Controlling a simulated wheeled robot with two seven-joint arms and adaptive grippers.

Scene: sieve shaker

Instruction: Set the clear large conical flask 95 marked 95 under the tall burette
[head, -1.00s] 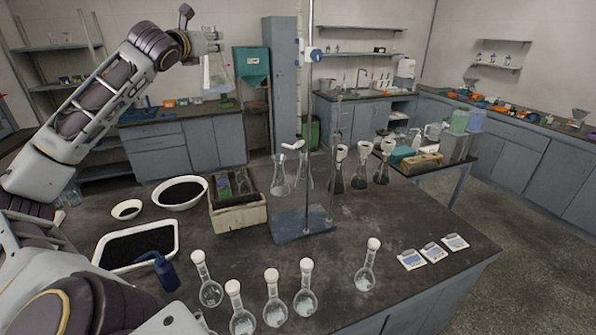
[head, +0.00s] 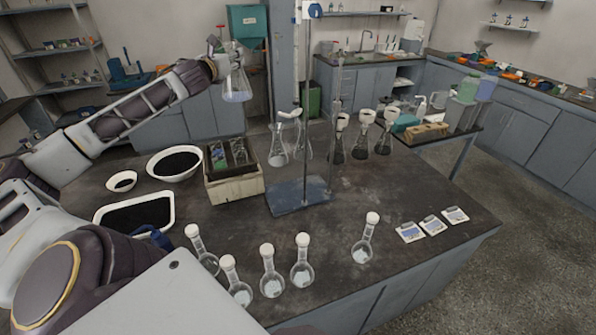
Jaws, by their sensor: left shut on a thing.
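A clear conical flask (head: 237,86) hangs in the air at the upper left, well above the bench. My left gripper (head: 222,62) is shut on it near its neck. No number can be read on it. The tall burette (head: 297,62) stands upright on a stand with a blue-grey base plate (head: 290,197), to the right of the held flask. Its lower end is hard to make out. My right gripper is not in view.
Several round white-stoppered flasks (head: 302,272) line the front of the bench. Several dark-tinted flasks (head: 360,146) stand right of the stand. A box (head: 236,189), bowls (head: 175,148) and a black tray (head: 172,207) fill the left. The bench right of the base is mostly bare.

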